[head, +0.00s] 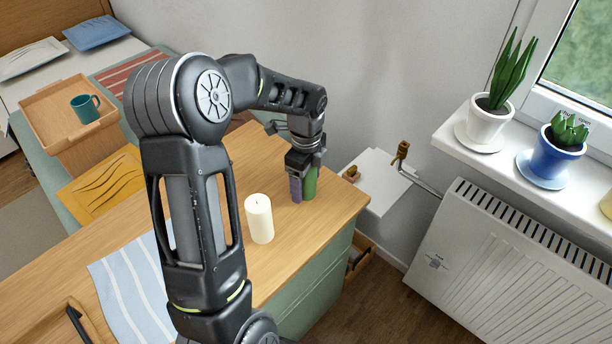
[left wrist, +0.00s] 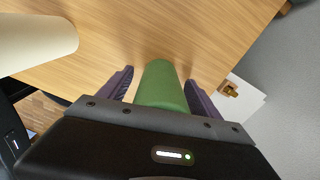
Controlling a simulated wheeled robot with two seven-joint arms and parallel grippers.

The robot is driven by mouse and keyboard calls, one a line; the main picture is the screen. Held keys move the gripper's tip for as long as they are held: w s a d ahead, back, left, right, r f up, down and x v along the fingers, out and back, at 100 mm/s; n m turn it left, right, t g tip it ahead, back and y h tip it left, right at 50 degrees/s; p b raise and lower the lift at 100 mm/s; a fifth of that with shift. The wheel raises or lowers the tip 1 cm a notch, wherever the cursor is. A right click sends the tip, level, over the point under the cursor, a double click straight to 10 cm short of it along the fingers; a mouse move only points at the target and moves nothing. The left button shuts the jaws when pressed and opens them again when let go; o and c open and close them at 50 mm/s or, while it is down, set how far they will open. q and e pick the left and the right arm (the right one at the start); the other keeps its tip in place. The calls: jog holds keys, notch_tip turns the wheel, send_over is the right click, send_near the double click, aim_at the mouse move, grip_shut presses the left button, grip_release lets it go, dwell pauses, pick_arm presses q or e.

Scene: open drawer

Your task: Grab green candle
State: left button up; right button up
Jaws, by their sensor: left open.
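The green candle (head: 309,184) stands on the wooden top of the green cabinet, near its right end. My left gripper (head: 302,188) reaches down over it from above and partly hides it in the head view. In the left wrist view the green candle (left wrist: 160,84) lies between the two purple-grey fingers of my left gripper (left wrist: 160,85). The fingers are open, with a visible gap on both sides of the candle. My right gripper is in neither view.
A cream candle (head: 259,218) stands just left of the green one; it also shows in the left wrist view (left wrist: 36,42). A striped cloth (head: 131,290) lies on the wooden top (head: 335,210). A radiator (head: 500,265) and windowsill with potted plants are at right.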

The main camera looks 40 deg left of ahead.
pick_arm(q)
jog(key=shift+c, duration=0.2)
dwell(0.3)
grip_shut()
dwell(0.6)
